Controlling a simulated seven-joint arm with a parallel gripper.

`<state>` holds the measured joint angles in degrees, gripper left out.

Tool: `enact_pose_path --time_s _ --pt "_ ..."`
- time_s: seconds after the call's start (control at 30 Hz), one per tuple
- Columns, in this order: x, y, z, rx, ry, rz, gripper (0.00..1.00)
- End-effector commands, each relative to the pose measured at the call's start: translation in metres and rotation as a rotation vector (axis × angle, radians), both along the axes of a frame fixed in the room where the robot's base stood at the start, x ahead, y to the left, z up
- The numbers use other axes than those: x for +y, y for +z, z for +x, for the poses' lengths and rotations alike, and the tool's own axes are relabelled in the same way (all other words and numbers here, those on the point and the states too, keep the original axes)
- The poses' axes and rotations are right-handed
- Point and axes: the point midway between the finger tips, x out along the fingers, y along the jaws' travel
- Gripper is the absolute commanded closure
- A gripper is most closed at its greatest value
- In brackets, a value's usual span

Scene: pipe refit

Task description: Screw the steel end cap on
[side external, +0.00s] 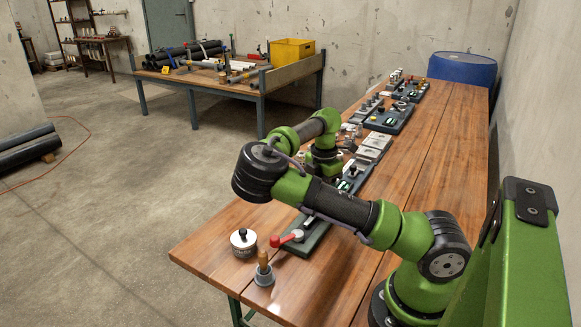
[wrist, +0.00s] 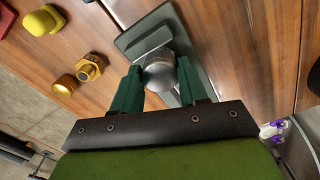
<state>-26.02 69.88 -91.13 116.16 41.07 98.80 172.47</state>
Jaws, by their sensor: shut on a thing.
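My gripper (wrist: 158,66) shows in the wrist view with its two green fingers on either side of a round steel end cap (wrist: 160,76). It is shut on the cap. The cap is right at a dark grey base plate (wrist: 133,42) with a raised grey block on it. I cannot tell whether the cap touches the pipe end or how far it is threaded, since that side is hidden. In the side external view my arm hides the gripper and the cap.
A brass fitting (wrist: 90,67), a brass ring (wrist: 65,85) and a yellow cap (wrist: 43,20) lie left of the plate in the wrist view. In the side external view, a round gauge (side external: 243,242) and a red-handled valve (side external: 287,238) stand near the wooden bench's front end.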

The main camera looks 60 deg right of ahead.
Motion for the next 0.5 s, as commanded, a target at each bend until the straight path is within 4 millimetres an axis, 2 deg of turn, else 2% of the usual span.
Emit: enact_pose_path --time_s 0.5 --pt "-0.001 -0.0004 -0.0013 0.003 -0.392 -0.004 0.89"
